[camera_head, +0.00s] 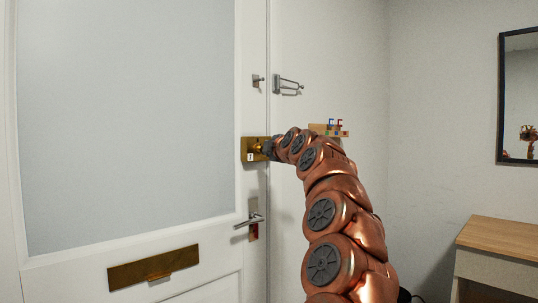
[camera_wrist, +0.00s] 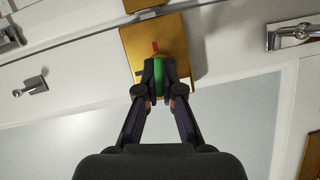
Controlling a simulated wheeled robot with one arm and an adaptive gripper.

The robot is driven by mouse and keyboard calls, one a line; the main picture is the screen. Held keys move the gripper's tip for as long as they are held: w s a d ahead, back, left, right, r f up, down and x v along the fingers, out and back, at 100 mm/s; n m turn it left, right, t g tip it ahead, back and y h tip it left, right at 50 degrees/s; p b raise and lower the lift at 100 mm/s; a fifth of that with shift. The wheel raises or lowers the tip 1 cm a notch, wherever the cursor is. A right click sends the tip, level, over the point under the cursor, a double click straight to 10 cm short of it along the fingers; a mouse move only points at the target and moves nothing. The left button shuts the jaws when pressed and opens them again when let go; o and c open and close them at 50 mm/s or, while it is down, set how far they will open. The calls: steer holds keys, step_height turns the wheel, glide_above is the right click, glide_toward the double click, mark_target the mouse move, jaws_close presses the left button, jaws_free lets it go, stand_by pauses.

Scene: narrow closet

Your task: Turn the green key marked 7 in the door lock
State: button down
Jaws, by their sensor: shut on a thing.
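The brass lock plate (camera_head: 247,142) is on the right edge of the white door, with a white tag marked 7 (camera_head: 250,157) on its lower part. In the wrist view the plate (camera_wrist: 131,50) fills the top middle. My gripper (camera_wrist: 159,72) is shut on the green key (camera_wrist: 158,80), which stands between the fingertips right in front of the plate. A small red mark (camera_wrist: 155,46) shows on the plate beside the key. The key's tip and the keyhole are hidden. In the head view my gripper (camera_head: 268,149) is at the plate, and the key is hidden.
A lever handle (camera_head: 249,219) is below the lock, and a metal latch (camera_head: 287,86) is above it. A key rack (camera_head: 327,130) with coloured keys is on the wall behind my arm. A wooden-topped cabinet (camera_head: 503,238) and a mirror (camera_head: 519,95) are at the right.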

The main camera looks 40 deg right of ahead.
steer(key=shift+n, duration=0.4)
steer(key=shift+f+b, duration=0.1)
steer(key=shift+b, duration=0.35)
steer(key=shift+a+n+t+h+b, duration=0.1)
steer(key=shift+n+t+h+b, duration=0.25)
steer(key=shift+n, duration=0.45)
steer(key=shift+n+t, duration=0.35)
steer(key=shift+n, duration=0.35)
steer(key=shift+b, duration=0.35)
steer(key=c, duration=1.2)
jaws_free()
steer(key=shift+n, duration=0.3)
steer(key=shift+c, duration=0.2)
